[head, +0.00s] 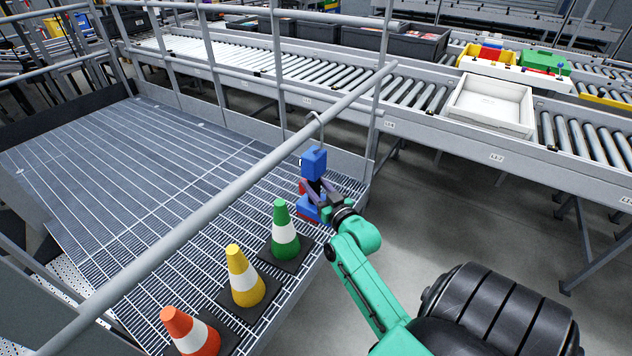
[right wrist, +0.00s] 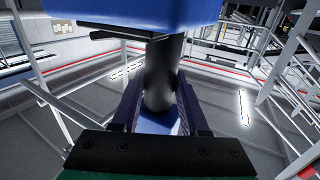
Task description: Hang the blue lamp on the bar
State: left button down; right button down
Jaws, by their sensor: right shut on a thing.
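The blue lamp (head: 314,160) is upright in the head view, with a blue block-shaped body and a thin pale hook on top. The hook overlaps the grey bar (head: 225,198) in the picture; I cannot tell whether it touches or goes over it. My right gripper (head: 320,188) is shut on the lamp's dark stem below the body. In the right wrist view, the fingers (right wrist: 159,104) stand on both sides of the stem (right wrist: 163,75), under the blue body (right wrist: 150,12). My left gripper is not in view.
Green (head: 284,232), yellow (head: 243,275) and orange (head: 190,332) cones stand on the grating (head: 130,215). A blue and red shape (head: 308,211) shows below my gripper, partly hidden. Beyond the railing are a roller conveyor (head: 240,68) and a white tray (head: 490,105).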

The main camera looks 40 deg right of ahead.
jog(key=shift+f, duration=0.35)
jog(key=shift+c, duration=1.8)
grip_release()
jog(key=shift+a, duration=0.1)
jog(key=shift+s+f, duration=0.1)
